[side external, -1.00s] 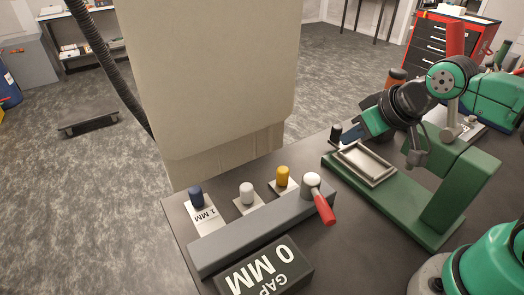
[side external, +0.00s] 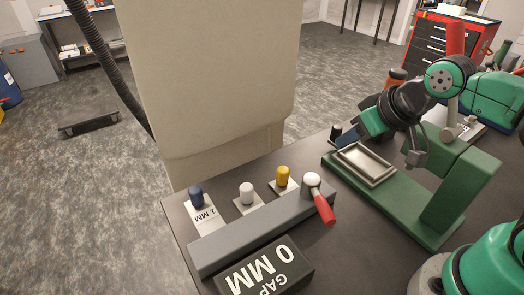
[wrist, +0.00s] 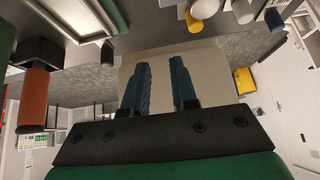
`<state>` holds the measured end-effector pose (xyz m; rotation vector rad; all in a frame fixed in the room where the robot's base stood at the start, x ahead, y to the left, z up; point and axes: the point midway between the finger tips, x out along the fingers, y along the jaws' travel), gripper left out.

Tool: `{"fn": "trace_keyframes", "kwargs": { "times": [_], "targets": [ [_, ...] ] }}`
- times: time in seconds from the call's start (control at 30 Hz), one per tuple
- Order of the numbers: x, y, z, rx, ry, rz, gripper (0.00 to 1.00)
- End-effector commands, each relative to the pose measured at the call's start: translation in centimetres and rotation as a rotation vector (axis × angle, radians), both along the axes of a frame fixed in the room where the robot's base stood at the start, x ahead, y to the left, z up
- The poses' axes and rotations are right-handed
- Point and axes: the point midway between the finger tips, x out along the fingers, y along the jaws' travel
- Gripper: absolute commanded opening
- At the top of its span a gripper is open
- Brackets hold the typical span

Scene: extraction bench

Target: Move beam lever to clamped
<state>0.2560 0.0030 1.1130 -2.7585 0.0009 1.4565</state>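The beam lever has a red handle (side external: 324,209) and a pale round pivot cap. It sits at the right end of a long grey beam (side external: 255,232), and its handle points toward the front right. My gripper (side external: 341,137) is behind the beam, above the bench near the tray, well apart from the lever. In the wrist view its two blue fingers (wrist: 163,86) stand apart with nothing between them. A dark block (side external: 265,270) in front of the beam reads GAP 0 MM.
Blue (side external: 196,197), white (side external: 246,193) and yellow (side external: 283,176) knobs stand on plates behind the beam, the blue one's marked 1 MM. A large beige block (side external: 215,85) rises behind them. A metal tray (side external: 383,177) lies on a green stand (side external: 410,212) at right.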

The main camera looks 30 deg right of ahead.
Motion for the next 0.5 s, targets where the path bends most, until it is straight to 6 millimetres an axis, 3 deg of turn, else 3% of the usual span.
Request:
{"fn": "trace_keyframes", "kwargs": {
  "times": [0.03, 0.1, 0.13, 0.3, 0.5],
  "targets": [
    [-0.2, 0.7, -0.2, 0.038, 0.046, -0.015, 0.4],
    [-0.9, 2.2, -0.8, 0.118, 0.159, -0.064, 0.6],
    [-1.3, 2.9, -1.1, 0.151, 0.217, -0.091, 0.62],
    [-3.6, 5.9, -1.9, 0.262, 0.493, -0.224, 0.62],
    [-4.1, 6.7, -2.9, 0.277, 0.562, -0.264, 0.62]
  ]
}}
